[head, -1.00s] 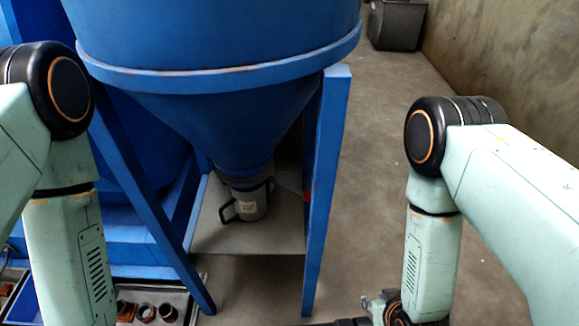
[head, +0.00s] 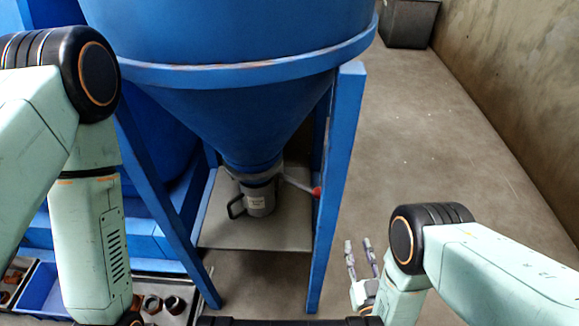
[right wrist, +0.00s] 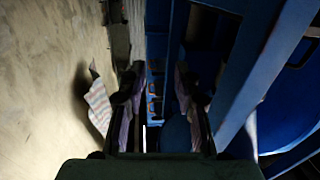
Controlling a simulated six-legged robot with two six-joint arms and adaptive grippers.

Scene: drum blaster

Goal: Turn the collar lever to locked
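The collar lever (head: 300,184) is a thin pale bar with a red tip (head: 317,191). It sticks out to the right from the collar (head: 258,176) under the blue hopper (head: 225,125), and its tip is near the right front leg. A grey canister (head: 259,199) with a dark handle and a white label is below the collar. My right gripper (head: 359,250) is open and empty, fingers pointing up, right of that leg and apart from the lever. Its spread fingers also show in the right wrist view (right wrist: 158,112). My left gripper is out of the frame.
The blue right leg (head: 336,180) stands between my right gripper and the canister. A grey shelf (head: 285,228) is under the canister. Floor (head: 410,130) is clear to the right, up to a wall (head: 520,80). A blue bin (head: 45,292) and small fittings (head: 152,303) are at lower left.

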